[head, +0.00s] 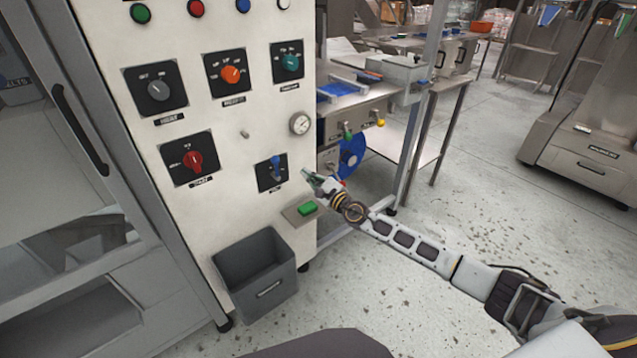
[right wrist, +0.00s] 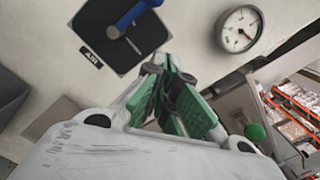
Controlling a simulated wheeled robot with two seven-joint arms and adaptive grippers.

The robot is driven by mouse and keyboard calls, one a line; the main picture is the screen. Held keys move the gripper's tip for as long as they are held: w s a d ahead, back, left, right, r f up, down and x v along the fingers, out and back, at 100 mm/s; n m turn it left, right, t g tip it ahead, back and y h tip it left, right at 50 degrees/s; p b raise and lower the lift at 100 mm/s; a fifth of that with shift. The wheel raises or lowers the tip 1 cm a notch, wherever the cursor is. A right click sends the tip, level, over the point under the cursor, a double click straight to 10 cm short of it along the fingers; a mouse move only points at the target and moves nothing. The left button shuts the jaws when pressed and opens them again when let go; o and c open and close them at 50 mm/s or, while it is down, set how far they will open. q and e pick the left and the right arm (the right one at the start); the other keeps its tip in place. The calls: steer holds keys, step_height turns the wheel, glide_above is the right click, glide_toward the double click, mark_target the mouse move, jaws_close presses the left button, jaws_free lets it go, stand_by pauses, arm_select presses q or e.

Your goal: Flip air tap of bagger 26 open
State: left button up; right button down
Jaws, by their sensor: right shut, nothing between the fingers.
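The air tap (head: 276,168) is a small blue lever on a black square plate (head: 264,183), low on the right of the pale panel. Its lever looks about upright in the head view. In the right wrist view the blue lever (right wrist: 132,16) is at the top, cut by the frame edge, with an AIR label (right wrist: 90,57) beside its plate. My right gripper (head: 308,175) is shut and empty, to the right of the plate in the head view. Its green-padded fingers (right wrist: 160,62) appear just below the plate in the wrist view, apart from the lever. My left gripper is out of view.
A pressure gauge (head: 300,123) sits above and right of the tap. A red rotary switch (head: 193,161) is to its left. A green button (head: 307,208) on a small box juts out below. A grey bin (head: 256,270) hangs lower down.

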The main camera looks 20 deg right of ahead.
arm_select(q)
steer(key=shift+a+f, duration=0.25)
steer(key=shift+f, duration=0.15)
arm_select(e)
steer(key=v, duration=0.4)
steer(key=shift+s+d, duration=0.1)
steer(key=shift+s, duration=0.15)
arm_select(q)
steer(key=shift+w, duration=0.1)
